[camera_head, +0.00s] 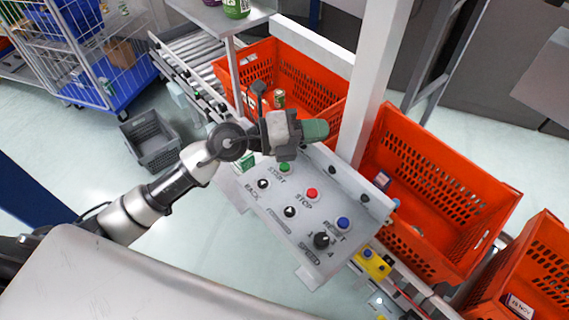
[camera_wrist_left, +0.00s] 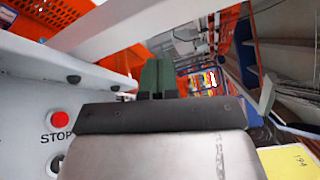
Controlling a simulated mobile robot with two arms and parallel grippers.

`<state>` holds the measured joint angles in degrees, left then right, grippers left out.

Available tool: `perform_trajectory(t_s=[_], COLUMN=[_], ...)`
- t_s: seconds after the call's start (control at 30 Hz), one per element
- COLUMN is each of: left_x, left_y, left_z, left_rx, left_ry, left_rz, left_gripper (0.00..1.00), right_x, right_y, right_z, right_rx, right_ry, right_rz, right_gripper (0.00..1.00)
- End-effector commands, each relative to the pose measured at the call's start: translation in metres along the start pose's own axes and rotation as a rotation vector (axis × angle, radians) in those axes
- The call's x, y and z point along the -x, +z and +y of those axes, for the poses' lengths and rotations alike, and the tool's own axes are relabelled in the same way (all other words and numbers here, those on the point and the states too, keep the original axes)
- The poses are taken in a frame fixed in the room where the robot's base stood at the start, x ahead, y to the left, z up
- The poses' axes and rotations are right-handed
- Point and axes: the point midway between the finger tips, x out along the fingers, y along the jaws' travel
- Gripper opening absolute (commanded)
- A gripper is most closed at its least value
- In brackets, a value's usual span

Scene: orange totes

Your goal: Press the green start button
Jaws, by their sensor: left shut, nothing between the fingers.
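The green start button (camera_head: 285,167) sits near the upper left end of the grey control panel (camera_head: 275,222), above the word START. My left gripper (camera_head: 316,130) is shut and empty, with green fingertips. In the head view it hangs just above and right of the green button, beyond the panel's upper edge in the picture, and seems apart from it. In the left wrist view the shut fingers (camera_wrist_left: 157,76) point away, and the green button cannot be seen. The red stop button (camera_wrist_left: 61,118) shows there at the left. My right gripper is not in view.
The panel also has the red stop button (camera_head: 312,193), a blue reset button (camera_head: 343,223) and black knobs (camera_head: 321,240). A white post (camera_head: 372,85) stands close right of my gripper. Orange totes (camera_head: 430,190) stand behind and right. A grey crate (camera_head: 151,140) is on the floor.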

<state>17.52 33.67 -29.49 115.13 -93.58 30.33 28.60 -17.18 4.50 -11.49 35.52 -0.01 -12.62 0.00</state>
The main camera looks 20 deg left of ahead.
Motion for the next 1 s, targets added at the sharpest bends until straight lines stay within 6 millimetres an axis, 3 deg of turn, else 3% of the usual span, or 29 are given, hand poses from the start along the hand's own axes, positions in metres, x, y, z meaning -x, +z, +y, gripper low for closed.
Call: perform_trajectory(t_s=[0.2, 0.4, 1.0], left_x=[0.019, 0.043, 0.049], left_y=[0.021, 0.043, 0.047], left_z=[0.049, 0.073, 0.083], left_rx=[-0.257, -0.345, -0.359], left_ry=[0.425, 0.670, 0.723], left_rz=[0.187, 0.228, 0.232], left_gripper=[0.00, 0.00, 0.00], right_x=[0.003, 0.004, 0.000], right_y=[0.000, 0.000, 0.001], right_z=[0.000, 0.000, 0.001], right_rx=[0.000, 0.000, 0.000], right_ry=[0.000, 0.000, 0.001], right_rz=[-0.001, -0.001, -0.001], right_gripper=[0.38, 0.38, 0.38])
